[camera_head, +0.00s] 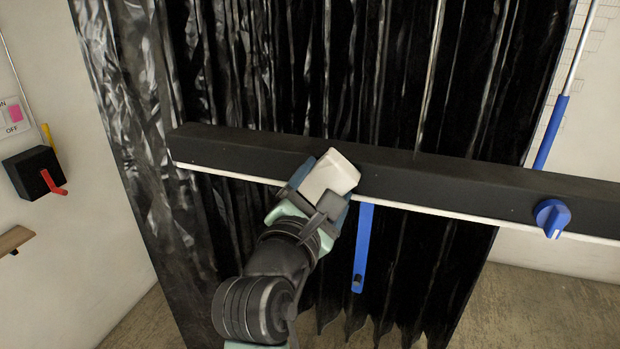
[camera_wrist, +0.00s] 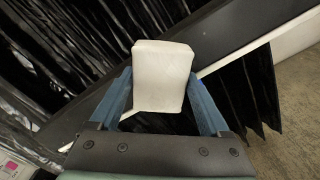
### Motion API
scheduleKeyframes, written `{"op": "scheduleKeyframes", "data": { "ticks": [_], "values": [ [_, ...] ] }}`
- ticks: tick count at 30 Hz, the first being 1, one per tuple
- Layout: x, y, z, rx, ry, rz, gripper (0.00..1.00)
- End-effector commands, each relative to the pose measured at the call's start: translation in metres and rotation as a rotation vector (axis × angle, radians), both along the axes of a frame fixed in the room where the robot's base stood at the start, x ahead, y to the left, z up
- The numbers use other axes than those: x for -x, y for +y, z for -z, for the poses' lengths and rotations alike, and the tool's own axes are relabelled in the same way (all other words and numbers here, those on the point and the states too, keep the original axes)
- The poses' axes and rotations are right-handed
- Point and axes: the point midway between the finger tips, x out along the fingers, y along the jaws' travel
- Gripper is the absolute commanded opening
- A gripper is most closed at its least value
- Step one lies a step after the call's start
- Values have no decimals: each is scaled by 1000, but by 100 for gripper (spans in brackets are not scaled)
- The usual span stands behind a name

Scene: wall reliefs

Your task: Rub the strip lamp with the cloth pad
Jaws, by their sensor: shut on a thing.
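The strip lamp is a long dark bar (camera_head: 430,176) with a thin white strip along its lower edge, running across the head view in front of a black curtain. The bar also crosses the wrist view (camera_wrist: 240,30) diagonally. My gripper (camera_head: 318,188) is shut on a white cloth pad (camera_head: 332,172), which shows between the blue fingers in the wrist view (camera_wrist: 162,75). The pad overlaps the bar near its middle-left in the head view. I cannot tell whether the pad touches it. Part of the white strip is hidden behind the pad and gripper.
A blue knob (camera_head: 552,217) sits on the bar's right part. A blue strap-like handle (camera_head: 363,248) hangs below the bar, just right of my gripper. A black box with a red lever (camera_head: 42,172) is on the left wall. The black curtain (camera_head: 300,60) hangs behind the bar.

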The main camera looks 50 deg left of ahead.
Motion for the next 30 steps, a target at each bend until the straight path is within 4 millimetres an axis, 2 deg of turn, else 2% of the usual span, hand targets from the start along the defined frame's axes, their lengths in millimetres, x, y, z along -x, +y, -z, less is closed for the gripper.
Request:
{"op": "scheduleKeyframes", "data": {
  "ticks": [19,30],
  "values": [
    [-23,-35,0,1,0,4,36],
    [-25,-38,0,1,-1,3,36]
  ]
}}
